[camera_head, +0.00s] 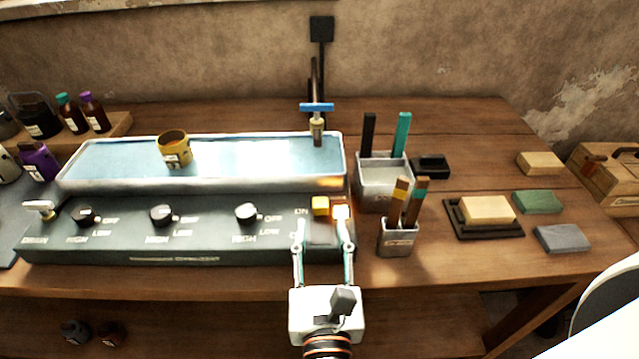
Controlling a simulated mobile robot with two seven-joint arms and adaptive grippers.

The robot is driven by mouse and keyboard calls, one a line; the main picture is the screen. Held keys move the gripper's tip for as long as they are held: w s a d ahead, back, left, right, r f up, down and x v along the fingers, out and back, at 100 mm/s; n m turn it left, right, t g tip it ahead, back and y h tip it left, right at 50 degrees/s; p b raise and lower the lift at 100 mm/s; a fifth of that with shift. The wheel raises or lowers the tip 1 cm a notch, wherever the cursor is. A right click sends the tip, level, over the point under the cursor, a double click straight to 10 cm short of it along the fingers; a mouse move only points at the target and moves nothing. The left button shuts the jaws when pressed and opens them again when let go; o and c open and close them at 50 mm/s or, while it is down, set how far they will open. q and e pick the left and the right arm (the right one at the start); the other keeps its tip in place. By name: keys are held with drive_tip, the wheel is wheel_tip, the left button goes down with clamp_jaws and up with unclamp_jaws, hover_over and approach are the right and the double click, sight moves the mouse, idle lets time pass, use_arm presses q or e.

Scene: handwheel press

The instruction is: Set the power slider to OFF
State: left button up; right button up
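The power slider (320,205) is a yellow block at the right end of the dark control panel (190,247). It sits level with the ON label; the label below is mostly hidden by my gripper's finger. A glowing orange lamp (341,212) is just right of the slider. My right gripper (324,229) comes in from below, with its two fingers spread apart and nothing seen between them. Its fingertips are near the panel, just below and to either side of the slider and lamp. Contact cannot be told. My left gripper is not in view.
Black knobs (246,213) line the panel, with a drain handle (41,208) at its left end. Behind is a water-filled tray (350,165) with a yellow cup (173,148). A grey holder (397,238) with sticks stands close right of my gripper. The front table strip is clear.

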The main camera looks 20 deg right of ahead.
sight(321, 208)
drive_tip(key=shift+w+d, duration=0.1)
drive_tip(key=shift+w, duration=0.15)
drive_tip(key=shift+x, duration=0.95)
drive_tip(key=x, duration=0.3)
drive_tip(key=shift+w+r+p, duration=0.15)
drive_tip(key=shift+w+p, duration=0.15)
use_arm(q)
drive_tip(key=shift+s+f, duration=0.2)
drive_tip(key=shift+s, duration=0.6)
use_arm(e)
drive_tip(key=shift+w+d, duration=0.25)
drive_tip(key=shift+w, duration=0.45)
